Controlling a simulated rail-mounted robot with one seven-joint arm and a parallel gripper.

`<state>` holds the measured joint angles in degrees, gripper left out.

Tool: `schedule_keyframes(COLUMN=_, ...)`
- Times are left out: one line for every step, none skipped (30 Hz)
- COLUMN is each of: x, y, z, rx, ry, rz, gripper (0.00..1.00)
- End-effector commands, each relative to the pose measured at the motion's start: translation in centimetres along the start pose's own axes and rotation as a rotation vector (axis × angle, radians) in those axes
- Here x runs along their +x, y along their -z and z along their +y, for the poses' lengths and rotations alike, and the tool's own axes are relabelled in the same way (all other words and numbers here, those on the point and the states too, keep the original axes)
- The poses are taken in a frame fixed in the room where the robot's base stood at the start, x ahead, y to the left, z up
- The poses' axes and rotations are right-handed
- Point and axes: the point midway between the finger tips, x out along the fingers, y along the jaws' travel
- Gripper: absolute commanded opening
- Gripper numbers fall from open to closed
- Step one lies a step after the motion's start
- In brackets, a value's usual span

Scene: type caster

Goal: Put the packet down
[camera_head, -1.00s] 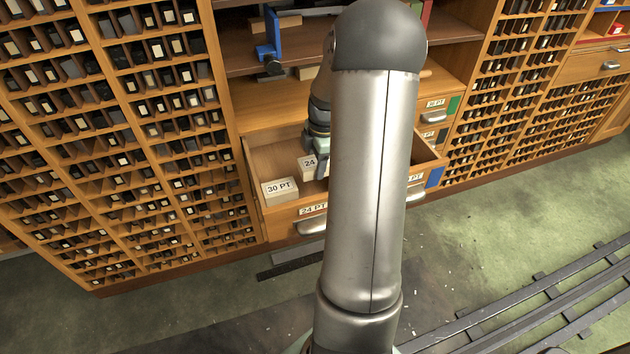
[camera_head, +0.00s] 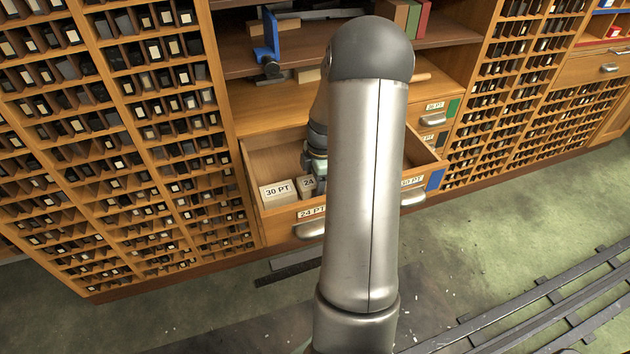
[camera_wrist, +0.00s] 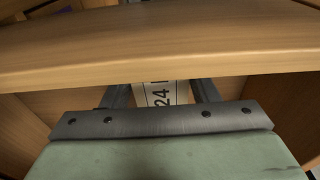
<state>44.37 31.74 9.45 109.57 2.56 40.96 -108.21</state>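The packet labelled 24 (camera_head: 308,184) is a pale block low in the open drawer (camera_head: 268,160), close to the right side of a like packet labelled 30 PT (camera_head: 277,193). My gripper (camera_head: 316,166) reaches down into the drawer, its tips mostly hidden behind my own arm. In the wrist view the 24 packet (camera_wrist: 160,94) sits between the two fingers of my gripper (camera_wrist: 162,92), which look closed on its sides. Whether the packet's underside touches the drawer floor is hidden.
A wooden edge (camera_wrist: 160,45) crosses the wrist view close to the fingers. The drawer front carries a 24 PT label (camera_head: 311,212) and metal handles. Above are a shelf with a blue upright tool (camera_head: 271,38) and books (camera_head: 405,15). Racks of type (camera_head: 120,110) flank the drawer.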

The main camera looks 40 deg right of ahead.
Motion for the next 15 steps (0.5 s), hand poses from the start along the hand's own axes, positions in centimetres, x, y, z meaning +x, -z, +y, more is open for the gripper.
schedule_keyframes(x=0.0, y=0.0, z=0.0, rx=0.0, ry=0.001, rz=0.0, gripper=0.69)
schedule_keyframes(x=0.0, y=0.0, z=0.0, rx=0.0, ry=0.001, rz=0.0, gripper=0.72)
schedule_keyframes(x=0.0, y=0.0, z=0.0, rx=0.0, ry=0.001, rz=0.0, gripper=0.72)
schedule_keyframes(x=0.0, y=0.0, z=0.0, rx=0.0, ry=0.001, rz=0.0, gripper=0.72)
schedule_keyframes(x=0.0, y=0.0, z=0.0, rx=0.0, ry=0.001, rz=0.0, gripper=0.72)
schedule_keyframes(x=0.0, y=0.0, z=0.0, rx=0.0, ry=0.001, rz=0.0, gripper=0.72)
schedule_keyframes(x=0.0, y=0.0, z=0.0, rx=0.0, ry=0.001, rz=0.0, gripper=0.72)
schedule_keyframes(x=0.0, y=0.0, z=0.0, rx=0.0, ry=0.001, rz=0.0, gripper=0.72)
schedule_keyframes(x=0.0, y=0.0, z=0.0, rx=0.0, ry=0.001, rz=0.0, gripper=0.72)
schedule_keyframes(x=-0.1, y=0.0, z=0.0, rx=0.0, ry=0.001, rz=0.0, gripper=0.72)
schedule_keyframes(x=-0.3, y=0.0, z=0.0, rx=0.0, ry=0.0, rz=0.0, gripper=0.72)
schedule_keyframes(x=-0.6, y=0.1, z=0.0, rx=0.0, ry=0.0, rz=0.0, gripper=0.72)
schedule_keyframes(x=-0.8, y=0.1, z=0.0, rx=0.0, ry=-0.001, rz=0.0, gripper=0.72)
schedule_keyframes(x=-1.2, y=0.0, z=0.0, rx=0.0, ry=-0.001, rz=0.0, gripper=0.72)
schedule_keyframes(x=-1.8, y=0.0, z=0.0, rx=0.001, ry=-0.001, rz=0.0, gripper=0.72)
